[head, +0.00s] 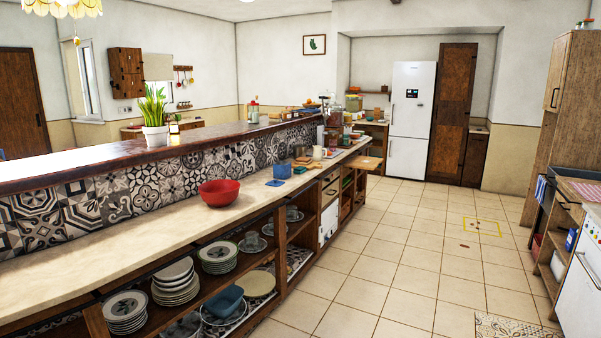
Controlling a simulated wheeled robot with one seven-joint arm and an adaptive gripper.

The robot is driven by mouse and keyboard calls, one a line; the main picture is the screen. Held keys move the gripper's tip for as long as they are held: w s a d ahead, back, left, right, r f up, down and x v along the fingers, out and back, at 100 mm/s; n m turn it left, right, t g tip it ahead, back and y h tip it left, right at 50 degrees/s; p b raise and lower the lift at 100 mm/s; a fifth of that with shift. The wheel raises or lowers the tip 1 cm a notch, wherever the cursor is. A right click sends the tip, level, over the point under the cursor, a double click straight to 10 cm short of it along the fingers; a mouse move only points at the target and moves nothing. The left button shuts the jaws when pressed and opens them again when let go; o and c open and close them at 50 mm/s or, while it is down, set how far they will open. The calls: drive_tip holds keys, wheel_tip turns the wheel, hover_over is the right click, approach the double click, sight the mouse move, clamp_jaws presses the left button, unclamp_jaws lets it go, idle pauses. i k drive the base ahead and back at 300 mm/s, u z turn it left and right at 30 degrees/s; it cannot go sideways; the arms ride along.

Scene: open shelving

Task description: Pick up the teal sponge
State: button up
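A small blue-teal block (282,170) stands on the counter, right of the red bowl and close to the tiled wall. It may be the teal sponge, but it is too small to tell. A flat blue piece (274,183) lies on the counter just in front of it. My gripper is not in view, so its state and its distance from these things do not show.
A red bowl (219,193) sits on the long pale counter (100,238). Open shelves below hold stacked plates (175,281) and a blue dish (224,300). Jars and cups crowd the counter's far end. The tiled floor (400,255) is largely clear.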

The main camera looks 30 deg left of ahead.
sight(299, 170)
drive_tip(key=z, duration=0.05)
drive_tip(key=i, duration=3.4)
drive_tip(key=u, duration=1.2)
drive_tip(key=i, duration=1.5)
drive_tip(key=u, duration=0.9)
